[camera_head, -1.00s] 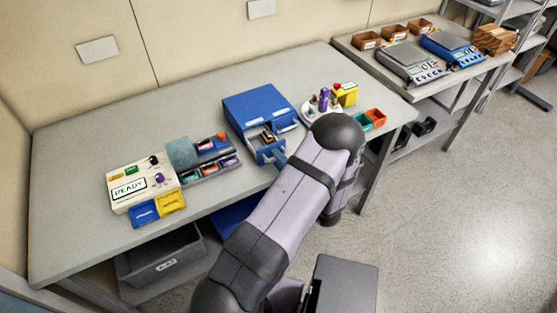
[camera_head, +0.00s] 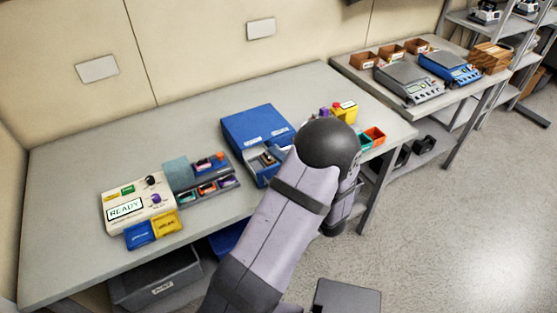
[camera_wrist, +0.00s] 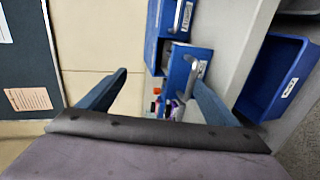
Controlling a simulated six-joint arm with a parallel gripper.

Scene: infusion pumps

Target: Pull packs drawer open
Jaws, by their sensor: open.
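The blue drawer cabinet (camera_head: 255,122) stands on the workbench. One drawer (camera_head: 264,167) sticks out of its front, with small brown and pale items inside. In the wrist view the cabinet (camera_wrist: 158,52) is at the top centre. The pulled-out drawer's blue front (camera_wrist: 189,68) bears a metal handle. Another drawer front (camera_wrist: 181,16) with a handle and label lies beside it. I cannot read the labels. My gripper (camera_wrist: 160,85) is open and empty, its right finger close to the pulled-out drawer; contact is unclear. In the head view my arm hides the gripper.
A white READY device (camera_head: 138,205) and a rack of coloured parts (camera_head: 205,180) stand left of the cabinet. A yellow box (camera_head: 344,111) and orange bin (camera_head: 374,136) are to its right. A grey bin (camera_head: 155,280) is beneath the bench. The back of the bench is clear.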

